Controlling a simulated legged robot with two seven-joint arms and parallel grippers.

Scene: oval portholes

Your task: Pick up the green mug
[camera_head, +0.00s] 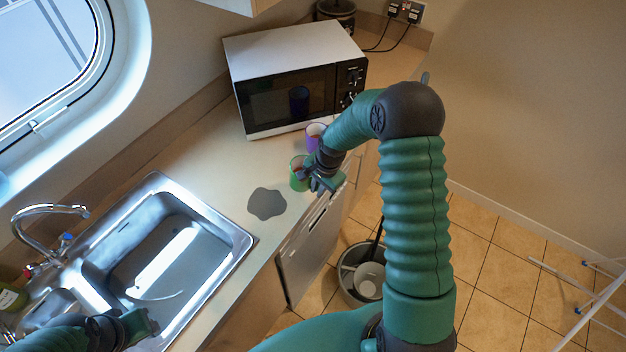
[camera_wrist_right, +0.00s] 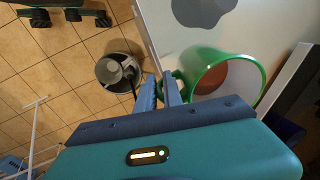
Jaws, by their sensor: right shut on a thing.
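The green mug (camera_head: 298,173) stands at the counter's front edge in the head view, partly hidden by my right gripper (camera_head: 322,183). In the right wrist view the mug (camera_wrist_right: 238,62) shows its green rim and brownish inside. My right gripper (camera_wrist_right: 163,92) has its two blue fingers close together at the mug's side, shut on its handle. I cannot tell whether the mug's base touches the counter. My left gripper (camera_head: 140,326) is over the sink's near side at the lower left; its fingers are not clear.
A purple mug (camera_head: 316,131) stands just behind the green one, before the microwave (camera_head: 290,50). A flat grey patch (camera_head: 267,203) lies on the counter (camera_head: 215,170). The sink (camera_head: 165,262) is at left. A bucket (camera_head: 348,275) stands on the floor below the counter; a white rack (camera_head: 590,305) is at right.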

